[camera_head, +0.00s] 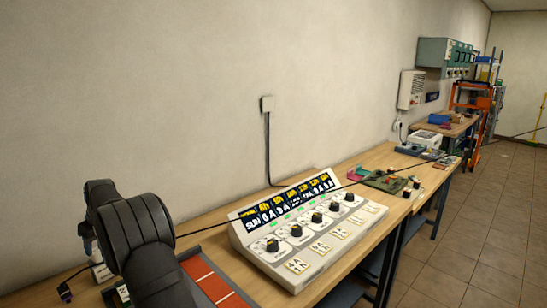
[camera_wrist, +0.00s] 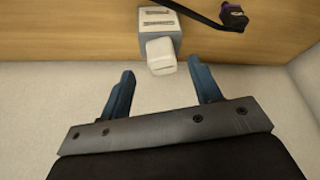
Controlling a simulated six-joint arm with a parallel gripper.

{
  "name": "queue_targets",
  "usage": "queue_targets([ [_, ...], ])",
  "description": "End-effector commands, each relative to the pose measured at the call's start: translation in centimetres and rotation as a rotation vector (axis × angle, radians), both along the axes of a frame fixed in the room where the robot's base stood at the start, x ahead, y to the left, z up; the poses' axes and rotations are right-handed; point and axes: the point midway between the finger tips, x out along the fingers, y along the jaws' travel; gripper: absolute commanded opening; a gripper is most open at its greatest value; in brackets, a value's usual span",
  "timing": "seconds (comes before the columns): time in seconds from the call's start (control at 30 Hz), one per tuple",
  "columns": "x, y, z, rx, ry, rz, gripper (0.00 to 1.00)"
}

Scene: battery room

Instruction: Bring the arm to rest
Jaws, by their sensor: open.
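My gripper (camera_wrist: 165,92) is in the wrist view, with its two blue fingers spread apart and nothing between them. Beyond the fingertips is a small grey box with a white block (camera_wrist: 161,57) at its near end, on the wooden bench top. The block is apart from the fingers.
A white charger panel with knobs and displays (camera_head: 305,228) stands on the bench (camera_head: 375,160) right of my arm. A red and grey tray (camera_head: 207,280) lies beside the arm. A dark cable with a purple-tipped plug (camera_wrist: 233,17) is near the box. The tiled floor (camera_head: 480,220) at right is clear.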

Motion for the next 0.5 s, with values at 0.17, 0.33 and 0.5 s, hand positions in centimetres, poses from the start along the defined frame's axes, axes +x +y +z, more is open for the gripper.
queue_targets([
  [0.17, 0.5, 1.3, -3.6, -0.002, 0.002, 0.000, 0.58],
  [0.33, 0.8, 1.9, -3.0, 0.004, -0.004, 0.000, 0.58],
  [0.5, 1.0, 1.1, 0.0, 0.002, -0.001, -0.004, 0.58],
])
